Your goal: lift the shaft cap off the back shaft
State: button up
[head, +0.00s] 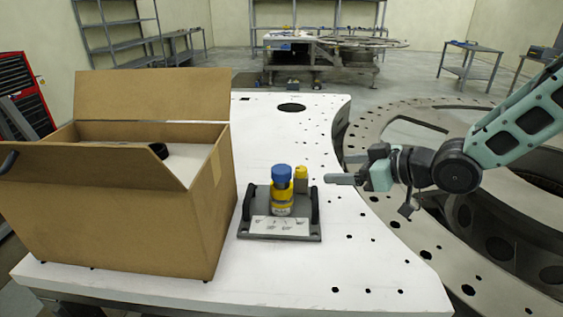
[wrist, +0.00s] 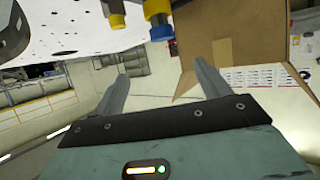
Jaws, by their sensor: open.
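A grey fixture (head: 246,227) with two side handles lies on the white plate. Two upright shafts stand on it. The front one is yellow with a blue cap (head: 281,174); the blue cap also shows upside down at the top of the wrist view (wrist: 160,32). Behind it and to its right, the back shaft carries a smaller yellow cap (head: 301,172), which also shows in the wrist view (wrist: 117,20). My gripper (head: 328,179) is level, to the right of the yellow cap and apart from it. In the wrist view its fingers (wrist: 160,78) are spread with nothing between them.
An open cardboard box (head: 130,226) stands on the left of the white plate (head: 340,262), near the fixture, with a dark round item in it. A large ring (head: 470,285) with holes lies to the right. The plate behind the fixture is clear.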

jog(key=p, duration=0.3)
send_near(284, 169)
jog(key=x, duration=0.4)
jog(key=p+x, duration=0.2)
jog(key=x, duration=0.2)
jog(key=shift+a+p, duration=0.25)
jog(key=shift+p, duration=0.05)
jog(key=shift+w+a+f, duration=0.3)
jog(key=c, duration=1)
